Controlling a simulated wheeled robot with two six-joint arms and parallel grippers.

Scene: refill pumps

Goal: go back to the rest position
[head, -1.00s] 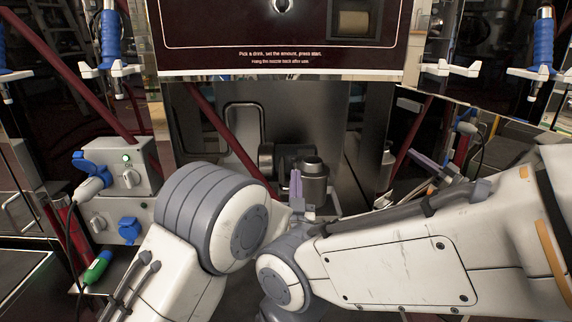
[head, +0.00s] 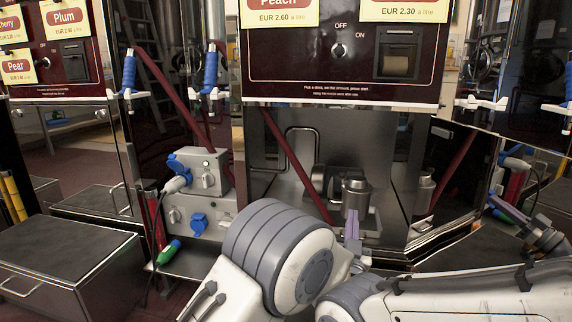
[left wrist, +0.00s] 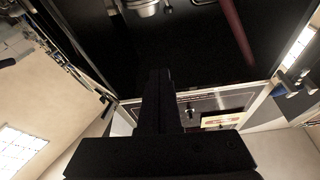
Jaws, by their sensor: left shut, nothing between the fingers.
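My left gripper (head: 352,222) shows its purple fingers upright and together, with nothing between them, in front of the dispenser's bay. In the left wrist view its fingers (left wrist: 157,100) are a dark shut pair over the dark bay. A metal cylinder (head: 356,195) stands in the bay behind the fingers; I see a gap around them in the wrist view. A second purple-fingered gripper (head: 508,217), apparently my right one, is small at the right side; its opening is unclear. My arm links hide the lower middle of the head view.
The dispenser panel (head: 340,50) hangs above the bay. A grey socket box (head: 200,185) with blue caps and a green plug (head: 169,252) is left of the arm. Blue-handled nozzles (head: 210,72) hang at the upper left. A dark cabinet (head: 70,265) stands at the lower left.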

